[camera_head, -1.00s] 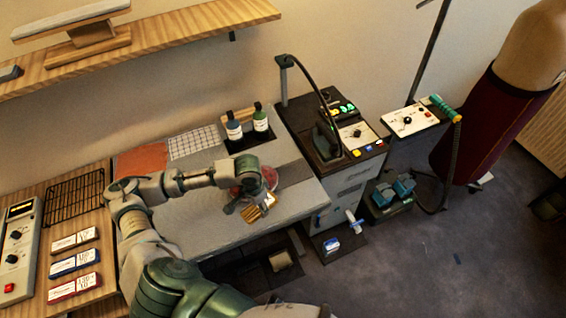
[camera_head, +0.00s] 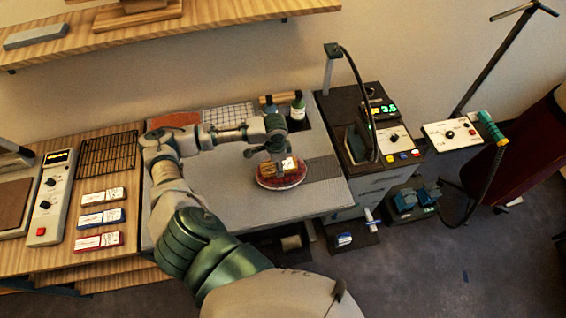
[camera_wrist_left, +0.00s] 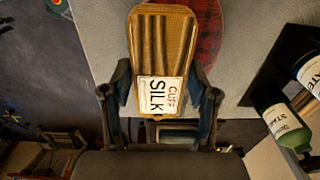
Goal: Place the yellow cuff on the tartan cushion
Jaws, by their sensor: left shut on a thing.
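My left gripper (camera_head: 278,155) is shut on the yellow cuff (camera_head: 269,168), a ribbed golden piece with a white label. In the left wrist view the cuff (camera_wrist_left: 168,38) sits between the gripper's fingers (camera_wrist_left: 160,95), its label reading CUFF SILK. The tartan cushion (camera_head: 285,183) is round and red-checked and lies on the grey table. In the head view the cuff overlaps the cushion's middle and hides part of it. In the left wrist view the cushion (camera_wrist_left: 208,40) shows behind the cuff's right side. I cannot tell whether cuff and cushion touch. My right gripper is not in view.
The grey pressing table (camera_head: 215,195) is clear left of the cushion. Bottles (camera_head: 298,108) stand behind it. A dark unit with an iron (camera_head: 357,143) stands to the right. Labelled boxes (camera_head: 101,215) and a black rack (camera_head: 108,153) lie at the left.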

